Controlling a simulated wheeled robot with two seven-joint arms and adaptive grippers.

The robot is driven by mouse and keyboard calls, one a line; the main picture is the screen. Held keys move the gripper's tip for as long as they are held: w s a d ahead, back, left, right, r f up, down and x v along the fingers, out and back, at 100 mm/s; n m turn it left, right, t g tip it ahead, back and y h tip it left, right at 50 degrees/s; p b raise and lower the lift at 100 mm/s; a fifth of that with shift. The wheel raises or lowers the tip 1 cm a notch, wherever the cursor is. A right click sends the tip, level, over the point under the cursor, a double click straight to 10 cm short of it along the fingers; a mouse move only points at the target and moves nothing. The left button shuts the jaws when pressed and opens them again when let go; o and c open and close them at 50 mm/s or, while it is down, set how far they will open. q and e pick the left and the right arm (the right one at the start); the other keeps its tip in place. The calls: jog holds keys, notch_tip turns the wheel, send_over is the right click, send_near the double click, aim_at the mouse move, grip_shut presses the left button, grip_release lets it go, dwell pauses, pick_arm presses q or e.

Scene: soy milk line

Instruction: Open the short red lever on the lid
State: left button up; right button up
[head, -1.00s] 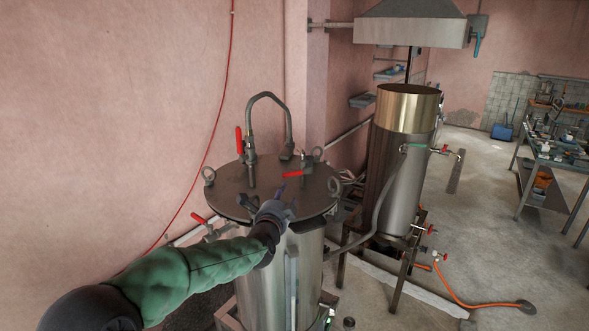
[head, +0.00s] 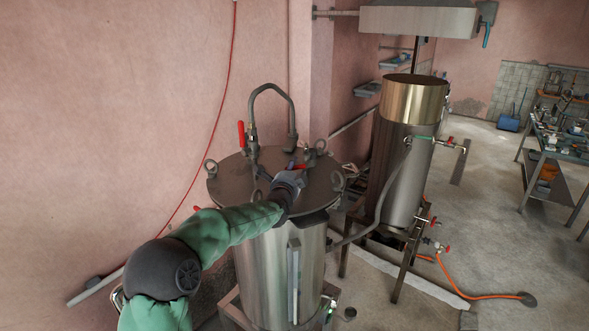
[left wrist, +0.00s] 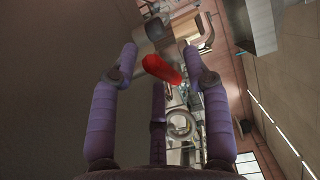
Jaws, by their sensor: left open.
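The short red lever (head: 301,166) lies on the round grey lid (head: 235,186) of the near tank, partly hidden behind my left gripper (head: 283,170). In the left wrist view the red lever (left wrist: 163,69) shows between the tips of the purple fingers, left and right of it. My left gripper is open, with its fingers reaching over the lid to the lever. Whether a finger touches the lever I cannot tell. My right gripper is not in view.
A taller upright red lever (head: 241,134) stands beside the bent pipe (head: 270,89) at the back of the lid. Ring bolts (head: 337,181) stick up at the lid's edge. A second tank (head: 402,170) stands to the right, with a hose (head: 381,190) between the tanks.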

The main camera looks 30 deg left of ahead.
pick_arm(q)
jog(key=shift+w+a, duration=0.2)
jog(key=shift+w, duration=0.35)
jog(key=shift+s, duration=0.1)
grip_shut()
